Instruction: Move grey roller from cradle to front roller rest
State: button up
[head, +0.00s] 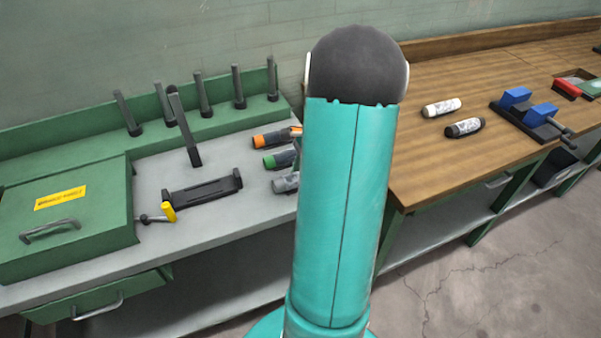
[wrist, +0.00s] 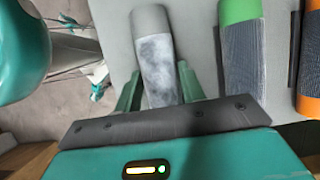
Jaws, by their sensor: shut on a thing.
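The grey roller (wrist: 155,58) has a plain grey end and a mottled, whitish-grey sleeve. In the wrist view it lies between the two green fingers of my gripper (wrist: 158,84), which is shut on it. In the head view the roller's left end (head: 284,184) shows beside my teal arm, which hides the rest of it and my gripper. A long black rest (head: 203,191) with raised ends lies empty on the grey bench to the left. I cannot tell from these views what supports the grey roller.
A green-ended roller (head: 279,160) and an orange-ended roller (head: 272,139) lie behind the grey one. A black bar (head: 184,125) leans behind the black rest. The wooden bench (head: 440,165) is right.

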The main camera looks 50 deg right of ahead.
jog(key=shift+f, duration=0.15)
jog(key=o, duration=1.2)
jog(key=shift+c, duration=0.2)
jog(key=v, duration=1.3)
jog(key=shift+r, duration=0.45)
jog(key=shift+s, duration=0.1)
